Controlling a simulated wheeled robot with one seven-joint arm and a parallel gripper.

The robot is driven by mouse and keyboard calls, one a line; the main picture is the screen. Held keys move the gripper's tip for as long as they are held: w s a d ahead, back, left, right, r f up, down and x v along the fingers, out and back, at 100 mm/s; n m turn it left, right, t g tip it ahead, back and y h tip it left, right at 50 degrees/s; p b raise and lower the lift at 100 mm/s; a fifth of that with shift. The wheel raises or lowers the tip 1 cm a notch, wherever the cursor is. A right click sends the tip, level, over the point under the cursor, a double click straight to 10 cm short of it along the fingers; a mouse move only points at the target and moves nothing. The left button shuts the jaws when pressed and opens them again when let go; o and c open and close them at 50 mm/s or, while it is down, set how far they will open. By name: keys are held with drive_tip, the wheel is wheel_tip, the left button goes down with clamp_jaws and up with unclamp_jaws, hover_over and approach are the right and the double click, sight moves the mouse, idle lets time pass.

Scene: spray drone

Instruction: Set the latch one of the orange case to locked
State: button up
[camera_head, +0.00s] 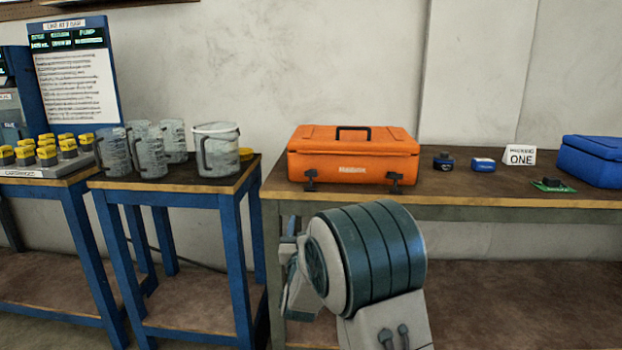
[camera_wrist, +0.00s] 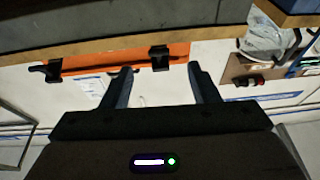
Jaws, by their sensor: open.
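The orange case (camera_head: 352,160) stands closed on the right-hand workbench, with a black handle on top. Two dark latches sit low on its front, a left latch (camera_head: 310,180) and a right latch (camera_head: 394,183). Whether either is locked I cannot tell, and no label shows which is latch one. In the wrist view the case appears upside down, with one latch (camera_wrist: 160,58) in line with the gap between my fingers and the other latch (camera_wrist: 45,72) to the left. My gripper (camera_wrist: 162,72) is open and empty, below and in front of the bench edge, apart from the case.
The workbench (camera_head: 480,206) has a wooden front edge near the latches. Right of the case are small dark and blue items, a white sign (camera_head: 520,156) and a blue box (camera_head: 592,160). Several jugs (camera_head: 217,150) stand on the blue-legged table to the left.

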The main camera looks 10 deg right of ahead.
sight(310, 189)
drive_tip(key=shift+t+h, duration=0.3)
drive_tip(key=shift+h, duration=0.2)
drive_tip(key=x, duration=0.4)
drive_tip(key=b+x, duration=0.1)
drive_tip(key=x, duration=0.4)
drive_tip(key=r+b+x, duration=0.1)
drive_tip(key=x, duration=0.4)
drive_tip(key=shift+s, duration=0.2)
clamp_jaws()
drive_tip(key=shift+a, duration=0.1)
